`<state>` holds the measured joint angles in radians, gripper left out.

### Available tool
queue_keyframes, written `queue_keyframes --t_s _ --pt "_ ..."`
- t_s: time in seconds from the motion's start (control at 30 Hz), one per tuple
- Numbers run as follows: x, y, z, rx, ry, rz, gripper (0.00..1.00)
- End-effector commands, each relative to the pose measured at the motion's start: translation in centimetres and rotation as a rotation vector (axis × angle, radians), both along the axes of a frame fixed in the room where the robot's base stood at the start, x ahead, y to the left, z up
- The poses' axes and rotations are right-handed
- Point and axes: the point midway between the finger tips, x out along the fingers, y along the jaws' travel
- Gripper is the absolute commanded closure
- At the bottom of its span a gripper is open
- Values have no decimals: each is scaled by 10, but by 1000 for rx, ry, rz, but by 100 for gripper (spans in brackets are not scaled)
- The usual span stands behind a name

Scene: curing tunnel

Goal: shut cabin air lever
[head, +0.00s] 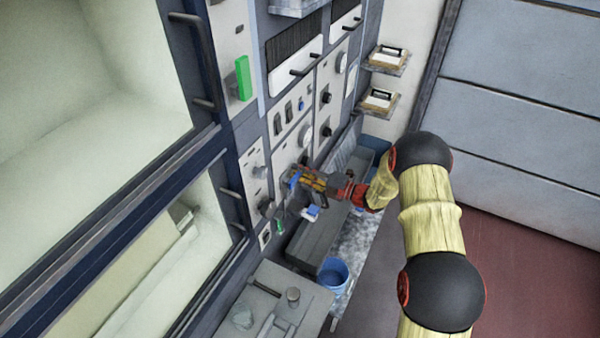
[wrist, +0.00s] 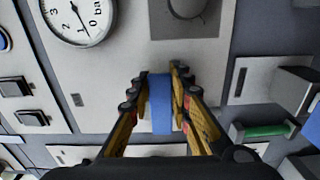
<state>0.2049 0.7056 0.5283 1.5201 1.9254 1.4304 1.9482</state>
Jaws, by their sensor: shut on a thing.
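A blue lever (wrist: 160,105), which fits the cabin air lever, stands out from a pale panel. In the wrist view it lies between the two fingers of my gripper (wrist: 160,88), which is shut on it. In the head view my gripper (head: 298,177) is at the lower part of the wall of panels. Only a small part of the blue lever (head: 294,181) shows there beside the fingers. The lever's pivot and any label on it cannot be made out.
A round bar gauge (wrist: 78,16) is on the panel at upper left, and a dark round fitting (wrist: 187,8) is at the top. A green handle (wrist: 264,131) is at the right. A blue bucket (head: 333,274) stands below; a grey bench (head: 265,290) is at lower left.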

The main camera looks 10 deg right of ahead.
Motion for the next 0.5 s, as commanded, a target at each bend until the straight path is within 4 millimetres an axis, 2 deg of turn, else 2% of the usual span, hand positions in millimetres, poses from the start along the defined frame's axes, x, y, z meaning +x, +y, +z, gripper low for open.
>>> queue_keyframes --t_s 0.03,0.07,0.37,0.5 --pt "0 -1 -1 0 2 -2 100" --pt "0 -1 -1 0 2 -2 79" --pt "0 0 -1 0 1 -1 62" --pt "0 0 0 -1 1 -1 61"
